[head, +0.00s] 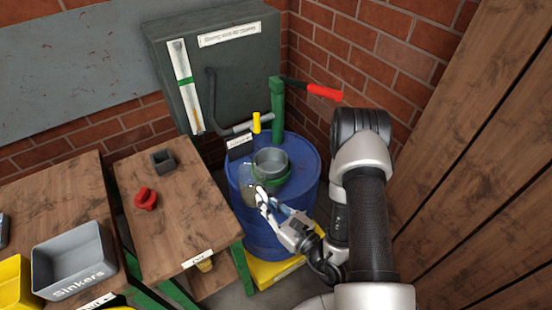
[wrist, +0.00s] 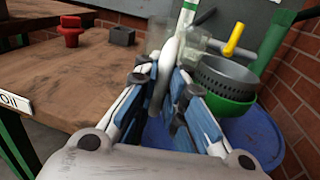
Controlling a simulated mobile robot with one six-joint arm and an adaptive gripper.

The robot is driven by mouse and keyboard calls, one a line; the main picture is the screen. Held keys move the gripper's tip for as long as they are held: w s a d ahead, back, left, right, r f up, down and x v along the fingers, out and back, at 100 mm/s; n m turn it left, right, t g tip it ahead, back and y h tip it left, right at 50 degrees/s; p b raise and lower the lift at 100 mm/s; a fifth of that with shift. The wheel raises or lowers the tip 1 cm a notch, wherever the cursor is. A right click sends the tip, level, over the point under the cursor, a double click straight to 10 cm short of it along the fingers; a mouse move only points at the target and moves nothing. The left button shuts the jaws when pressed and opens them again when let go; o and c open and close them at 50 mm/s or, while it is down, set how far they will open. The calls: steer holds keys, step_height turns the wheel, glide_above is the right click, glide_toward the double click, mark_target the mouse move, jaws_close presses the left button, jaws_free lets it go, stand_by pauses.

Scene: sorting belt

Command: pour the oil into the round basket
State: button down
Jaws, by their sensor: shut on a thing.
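The round basket (head: 271,160) is a grey metal bowl in a green holder on top of the blue drum (head: 243,205). In the wrist view the basket (wrist: 227,75) shows its perforated wall at right of my fingers. My gripper (head: 264,197) is at the left front of the basket. It is shut on the grey handle (wrist: 167,70) of a see-through jug (head: 247,176), which stands out beyond the fingers at the basket's left side. The jug is faint in both views; its oil level and exact tilt cannot be told.
A green pump with a red handle (head: 323,92) rises behind the basket, with a yellow-tipped lever (head: 256,123) nearby. A wooden bench (head: 180,215) at left holds a red part (head: 145,198) and a grey block (head: 163,160). A grey Sinkers bin (head: 75,262) stands farther left.

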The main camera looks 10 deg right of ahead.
mark_target(259, 184)
steer(key=shift+m+g, duration=0.3)
steer(key=shift+m, duration=0.5)
steer(key=shift+w+d+r, duration=0.15)
steer(key=shift+r, duration=0.6)
steer(key=shift+w+d+r, duration=0.1)
steer(key=shift+w+r, duration=0.1)
steer(key=shift+r, duration=0.6)
steer(key=shift+w+d+r, duration=0.15)
steer(key=shift+r, duration=0.6)
steer(key=w+d+r+m+g+y+p, duration=0.3)
steer(key=m+p, duration=0.5)
steer(key=p, duration=0.8)
steer(key=shift+w+d+r+m+y, duration=0.4)
steer(key=shift+w+d+r+y, duration=0.25)
steer(key=shift+w+r+y, duration=0.65)
steer(key=shift+s+d+p, duration=0.1)
steer(key=shift+p, duration=0.25)
